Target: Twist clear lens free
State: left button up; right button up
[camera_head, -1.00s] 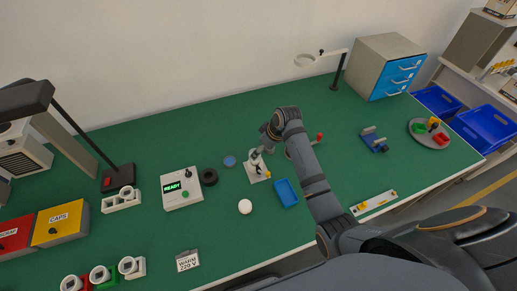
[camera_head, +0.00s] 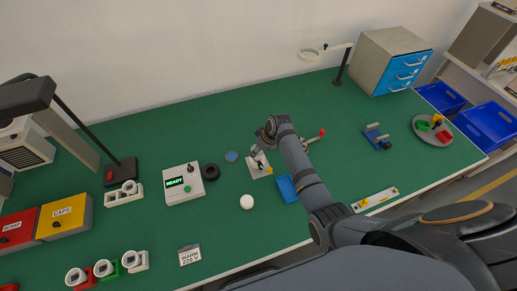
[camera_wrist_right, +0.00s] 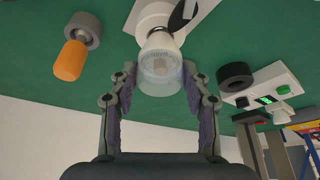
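The clear lens (camera_wrist_right: 160,76) sits on the end of a white holder (camera_wrist_right: 160,42) in the right wrist view. My right gripper (camera_wrist_right: 160,88) is open, with one finger on each side of the lens. The right finger is very close to the lens or touching it; a small gap shows at the left finger. In the head view my right gripper (camera_head: 266,131) is just behind the white fixture (camera_head: 258,164) on the green bench, and the lens cannot be made out there. My left gripper is not in view.
A tester reading READY (camera_head: 183,184), a black ring (camera_head: 211,171) and a blue disc (camera_head: 232,156) lie left of the fixture. A white ball-like bulb (camera_head: 246,202) and a blue tray (camera_head: 287,189) are in front. A red-handled tool (camera_head: 321,133) is to the right.

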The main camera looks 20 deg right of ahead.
jog(key=c, duration=0.4)
jog(key=shift+o, duration=0.2)
jog(key=shift+r+n, duration=0.1)
jog(key=shift+n, duration=0.3)
jog(key=shift+w+d+n+g+y, duration=0.1)
jog(key=shift+n+g+y, duration=0.3)
jog(key=shift+n, duration=0.7)
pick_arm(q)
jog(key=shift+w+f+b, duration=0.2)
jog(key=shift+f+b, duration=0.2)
pick_arm(e)
jog(key=shift+n+g+y, duration=0.4)
jog(key=shift+n, duration=1.1)
jog(key=shift+w+f+n+g+b, duration=0.1)
jog(key=shift+f+n+g+b, duration=0.25)
jog(key=shift+n+b, duration=0.45)
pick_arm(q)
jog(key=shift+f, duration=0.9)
pick_arm(e)
jog(key=shift+r+n+g, duration=0.25)
jog(key=shift+n, duration=0.45)
